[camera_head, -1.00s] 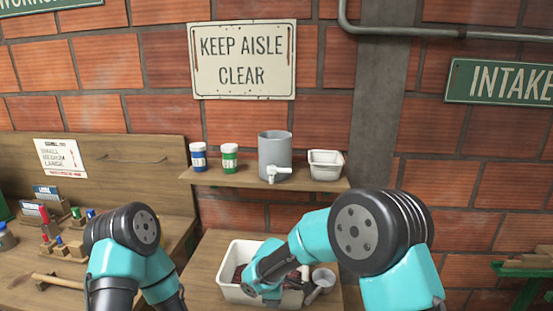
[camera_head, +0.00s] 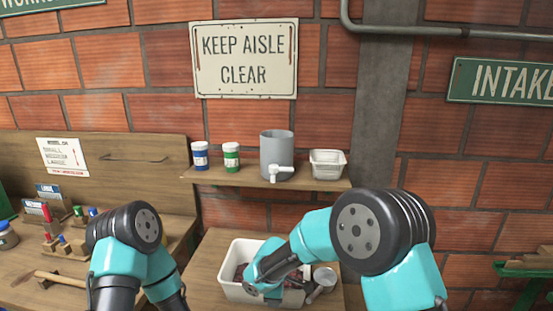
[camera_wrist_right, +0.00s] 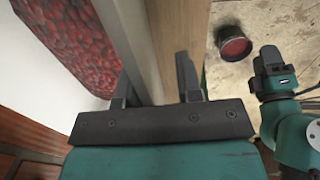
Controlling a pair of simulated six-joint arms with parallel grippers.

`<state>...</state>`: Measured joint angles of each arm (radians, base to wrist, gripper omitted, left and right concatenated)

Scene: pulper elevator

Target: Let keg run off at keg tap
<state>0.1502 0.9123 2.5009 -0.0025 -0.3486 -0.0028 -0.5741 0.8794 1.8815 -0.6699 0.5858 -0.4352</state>
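The keg (camera_head: 276,150) is a grey cylinder standing upright on the wooden wall shelf. Its white keg tap (camera_head: 281,174) sticks out low at the front, towards the right. My right arm reaches down over the white bin of red fruit (camera_head: 238,293), well below the keg. In the right wrist view my right gripper (camera_wrist_right: 153,85) has its fingers apart, with the bin's pale edge and bare wood seen between and beyond them. I see nothing clearly gripped. My left arm bends down at the lower left, and its gripper is not in view.
Blue (camera_head: 200,156) and green (camera_head: 231,157) jars stand left of the keg, a white tub (camera_head: 327,164) right of it. A grey cup (camera_head: 325,277) stands beside the bin. The left bench holds a hammer (camera_head: 62,279) and small blocks.

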